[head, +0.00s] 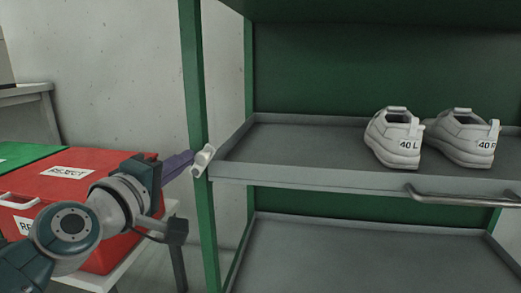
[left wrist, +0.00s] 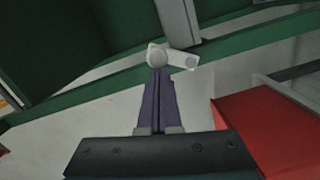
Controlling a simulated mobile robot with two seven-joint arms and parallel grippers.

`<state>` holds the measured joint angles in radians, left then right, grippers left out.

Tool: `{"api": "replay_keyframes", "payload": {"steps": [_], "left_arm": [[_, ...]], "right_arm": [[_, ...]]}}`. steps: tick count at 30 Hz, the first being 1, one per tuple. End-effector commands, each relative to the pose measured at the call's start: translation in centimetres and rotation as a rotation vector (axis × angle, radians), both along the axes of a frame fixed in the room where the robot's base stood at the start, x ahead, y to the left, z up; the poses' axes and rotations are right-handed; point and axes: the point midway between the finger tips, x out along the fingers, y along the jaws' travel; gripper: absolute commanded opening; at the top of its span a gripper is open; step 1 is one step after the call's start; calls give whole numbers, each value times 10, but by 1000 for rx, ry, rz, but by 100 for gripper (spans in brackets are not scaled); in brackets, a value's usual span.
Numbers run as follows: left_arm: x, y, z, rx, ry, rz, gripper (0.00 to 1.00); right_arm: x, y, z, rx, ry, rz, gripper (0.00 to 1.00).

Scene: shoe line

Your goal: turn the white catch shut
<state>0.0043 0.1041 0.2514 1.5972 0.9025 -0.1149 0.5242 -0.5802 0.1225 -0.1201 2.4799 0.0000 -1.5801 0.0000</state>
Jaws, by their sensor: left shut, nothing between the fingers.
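The white catch (head: 203,160) is on the green front post of the rack, at the left end of the grey shelf's front edge. In the head view it slants, its upper end to the right. It also shows in the left wrist view (left wrist: 183,60), just beyond the fingertips. My left gripper (head: 190,158) has its purple fingers shut and empty, with the tips at the catch. I cannot tell whether they touch it. In the left wrist view the shut fingers (left wrist: 158,72) point at the catch's rounded end. My right gripper is in neither view.
The grey shelf (head: 290,178) holds two white shoes (head: 394,137) marked 40 L and 40 R, at its right. A metal handle (head: 455,197) is on its front. A red reject bin (head: 110,165) stands left, behind my left arm. A lower shelf (head: 350,255) is empty.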

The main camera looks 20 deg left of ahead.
Motion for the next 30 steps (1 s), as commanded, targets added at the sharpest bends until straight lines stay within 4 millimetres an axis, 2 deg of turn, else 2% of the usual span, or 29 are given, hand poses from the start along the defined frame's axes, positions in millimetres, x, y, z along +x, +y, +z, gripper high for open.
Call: {"api": "replay_keyframes", "payload": {"steps": [1, 15, 30], "left_arm": [[1, -2, 3, 43, 13, -1, 0], [6, -20, -5, 472, 128, 0, 0], [8, -31, -18, 801, 215, 1, 0]], "right_arm": [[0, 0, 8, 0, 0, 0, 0], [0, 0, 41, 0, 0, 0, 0], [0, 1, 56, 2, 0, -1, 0]]}}
